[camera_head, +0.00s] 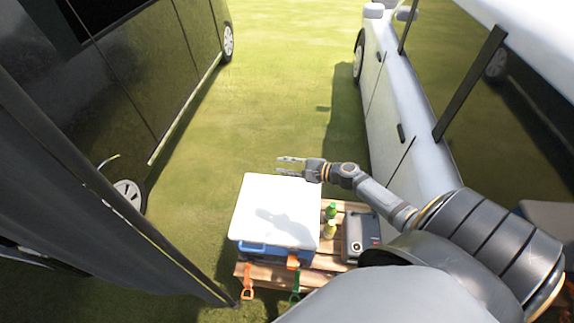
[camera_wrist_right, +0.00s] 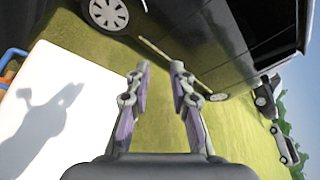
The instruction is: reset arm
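My right gripper (camera_head: 290,167) is open and empty in the head view, just beyond the far right corner of a white-lidded blue cooler box (camera_head: 272,205). In the right wrist view its two fingers (camera_wrist_right: 160,90) stand apart with only grass between them. The white lid also fills the left of the wrist view (camera_wrist_right: 60,130), with the arm's shadow on it. My left gripper is not in view.
The cooler stands on a wooden pallet (camera_head: 345,207) with green bottles (camera_head: 330,220) and a grey case (camera_head: 362,236). A dark van (camera_head: 140,80) stands left and a white vehicle (camera_head: 400,120) right. Open grass (camera_head: 285,60) lies between them.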

